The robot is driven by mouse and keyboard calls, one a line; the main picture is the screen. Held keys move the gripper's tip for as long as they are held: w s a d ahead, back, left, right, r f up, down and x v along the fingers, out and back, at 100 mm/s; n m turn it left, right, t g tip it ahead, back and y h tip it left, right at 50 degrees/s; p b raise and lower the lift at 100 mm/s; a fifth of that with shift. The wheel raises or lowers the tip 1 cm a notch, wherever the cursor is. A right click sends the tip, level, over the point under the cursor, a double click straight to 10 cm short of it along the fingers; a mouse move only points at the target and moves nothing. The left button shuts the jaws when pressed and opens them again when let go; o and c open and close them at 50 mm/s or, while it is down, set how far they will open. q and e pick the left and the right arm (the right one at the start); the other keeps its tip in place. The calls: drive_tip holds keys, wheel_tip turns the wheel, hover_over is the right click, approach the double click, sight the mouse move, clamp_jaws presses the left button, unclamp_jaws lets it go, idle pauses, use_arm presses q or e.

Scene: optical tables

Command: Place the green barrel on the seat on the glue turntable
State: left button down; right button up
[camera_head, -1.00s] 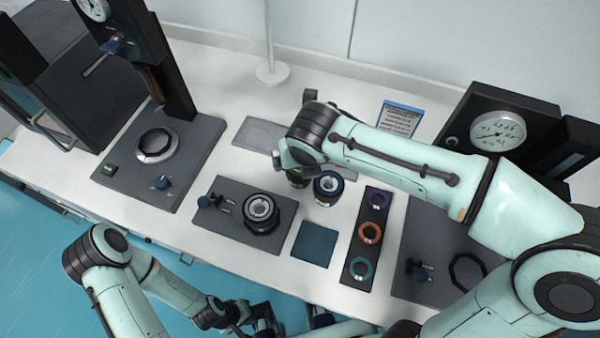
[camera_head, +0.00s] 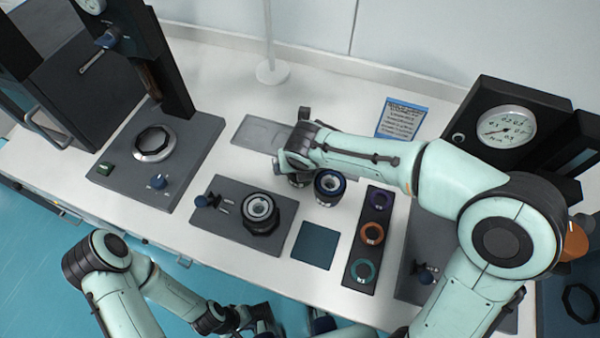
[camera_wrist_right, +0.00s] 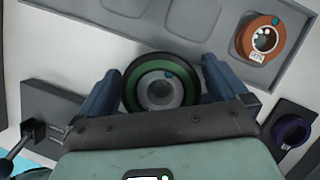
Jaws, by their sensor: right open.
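The green barrel (camera_wrist_right: 146,96), a dark cylinder with a green ring, stands upright between the fingers of my right gripper (camera_wrist_right: 160,80) in the right wrist view. The fingers are open on either side of it; I cannot tell whether they touch it. In the head view the right hand hides most of this spot. A grey plate (camera_head: 215,226) with a blue knob and a round black, silver-topped fixture (camera_head: 261,210) appears to be the glue turntable with its seat. My left gripper (camera_head: 265,324) is low at the bottom edge, its fingers unclear.
A blue-ringed barrel (camera_head: 330,186) stands close beside the right hand. A dark tray (camera_head: 360,246) holds purple, orange and teal rings. An orange barrel (camera_wrist_right: 261,40) sits in the recessed tray (camera_wrist_right: 204,18). A blue-grey square mat (camera_head: 315,246) lies bare. Gauge stands rise left and right.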

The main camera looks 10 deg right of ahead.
drive_tip(key=shift+r, duration=0.1)
drive_tip(key=c, duration=1.2)
wheel_tip(320, 180, up, 20)
drive_tip(key=p, duration=0.5)
